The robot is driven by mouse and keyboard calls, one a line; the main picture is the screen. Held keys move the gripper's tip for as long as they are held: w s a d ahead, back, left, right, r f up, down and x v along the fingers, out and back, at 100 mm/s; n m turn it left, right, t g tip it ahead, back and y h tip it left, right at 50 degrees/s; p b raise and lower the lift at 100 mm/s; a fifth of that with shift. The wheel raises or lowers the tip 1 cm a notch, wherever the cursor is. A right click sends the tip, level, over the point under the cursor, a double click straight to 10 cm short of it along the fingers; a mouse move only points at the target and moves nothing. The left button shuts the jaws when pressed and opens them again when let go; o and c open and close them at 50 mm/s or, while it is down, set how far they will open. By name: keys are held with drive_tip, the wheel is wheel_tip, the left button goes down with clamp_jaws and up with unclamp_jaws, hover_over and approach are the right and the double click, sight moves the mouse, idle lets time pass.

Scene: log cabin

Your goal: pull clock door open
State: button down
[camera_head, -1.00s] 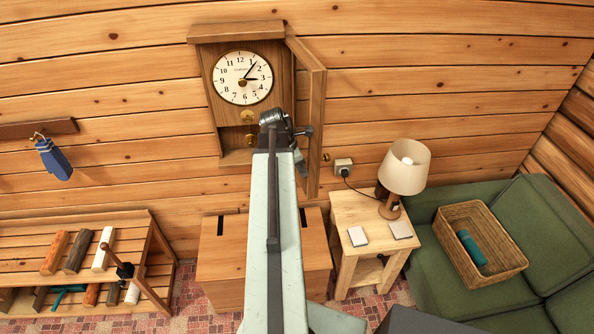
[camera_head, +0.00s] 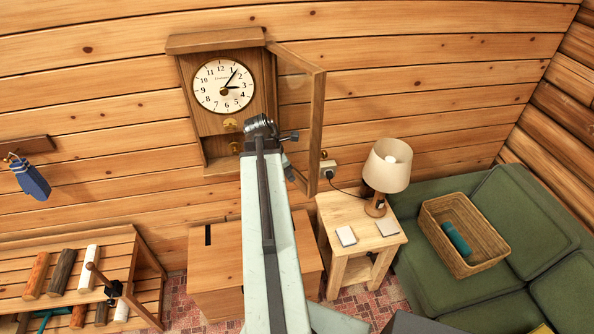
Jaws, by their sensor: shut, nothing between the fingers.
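The wooden wall clock (camera_head: 223,93) hangs on the log wall, upper left of centre. Its white dial shows, with brass parts below it. The clock door (camera_head: 317,125), a wooden frame with a small knob, stands swung open to the right of the case. My arm rises in front of the lower right of the case. My gripper (camera_head: 289,166) is at the arm's end, beside the inner side of the open door. It is shut and empty. The arm partly hides the fingers, and I cannot tell whether they touch the door frame.
A wooden chest (camera_head: 215,260) stands below the clock. To the right are a side table (camera_head: 345,215) with a lamp (camera_head: 387,165), and a green sofa (camera_head: 415,270) with a basket (camera_head: 490,245). A slatted rack (camera_head: 120,250) with logs stands at left.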

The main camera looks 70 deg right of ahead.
drive_tip(key=s+p+v, duration=0.1)
drive_tip(key=p+v, duration=0.4)
drive_tip(key=v, duration=0.3)
drive_tip(key=shift+r+p, duration=0.3)
drive_tip(key=shift+p, duration=0.1)
drive_tip(key=shift+w+a, duration=0.1)
